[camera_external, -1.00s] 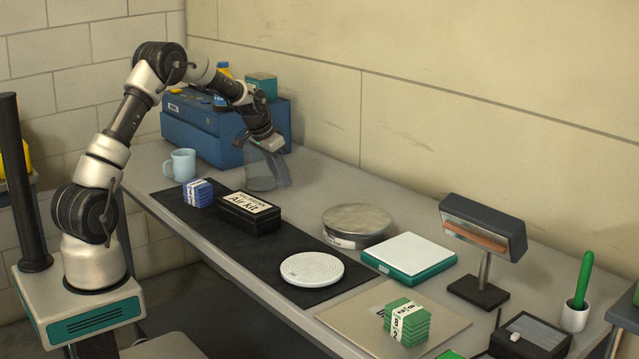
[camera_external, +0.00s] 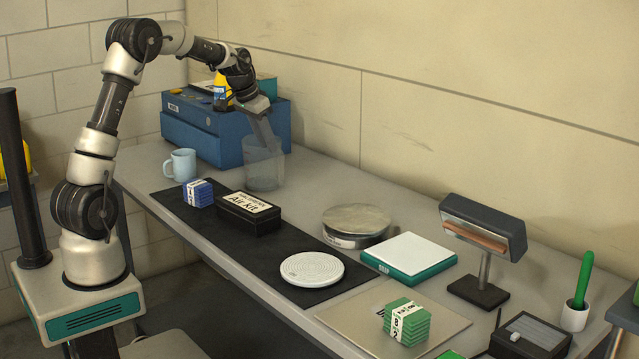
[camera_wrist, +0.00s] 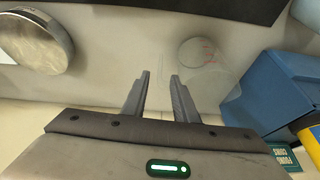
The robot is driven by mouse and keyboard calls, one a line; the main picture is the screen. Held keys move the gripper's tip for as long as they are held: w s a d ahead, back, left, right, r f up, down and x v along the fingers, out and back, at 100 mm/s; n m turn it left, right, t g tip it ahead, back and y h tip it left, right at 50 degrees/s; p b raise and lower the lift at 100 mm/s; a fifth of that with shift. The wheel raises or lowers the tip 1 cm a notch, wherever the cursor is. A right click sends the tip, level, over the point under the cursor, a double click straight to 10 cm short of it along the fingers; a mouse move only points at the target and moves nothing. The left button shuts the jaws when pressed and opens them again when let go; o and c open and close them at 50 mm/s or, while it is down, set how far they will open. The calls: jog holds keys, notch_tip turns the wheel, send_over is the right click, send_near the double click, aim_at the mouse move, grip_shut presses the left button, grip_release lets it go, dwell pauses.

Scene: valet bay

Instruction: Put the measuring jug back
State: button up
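The measuring jug (camera_external: 264,168) is clear and stands upright on the grey worktop, close to the front of the blue box. In the wrist view the jug (camera_wrist: 203,52) shows faintly, its round base and red markings beyond my fingertips. My gripper (camera_external: 266,135) is above the jug in the external view. In the wrist view my gripper's two fingers (camera_wrist: 160,76) are apart with nothing visibly held between them. The jug's clear walls are hard to make out, so I cannot tell whether a fingertip touches its rim.
The blue box (camera_external: 215,128) with a yellow bottle (camera_external: 222,85) on it stands behind the jug. A light-blue mug (camera_external: 182,165), blue bundle (camera_external: 198,193) and black air kit box (camera_external: 248,213) are nearby. Worktop between is clear.

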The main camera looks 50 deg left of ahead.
jog(key=s+d+r, duration=0.5)
jog(key=s+d, duration=0.2)
jog(key=s, duration=0.1)
jog(key=s+d+r, duration=0.5)
jog(key=s+d, duration=0.1)
jog(key=s, duration=0.3)
jog(key=s+d+f, duration=0.1)
jog(key=s+d, duration=0.1)
jog(key=s, duration=0.6)
jog(key=s+d+f+t, duration=0.1)
jog(key=s+d+f, duration=0.1)
jog(key=s, duration=0.6)
jog(key=shift+s+d+f, duration=0.2)
jog(key=shift+s+d, duration=0.05)
jog(key=shift+d, duration=0.55)
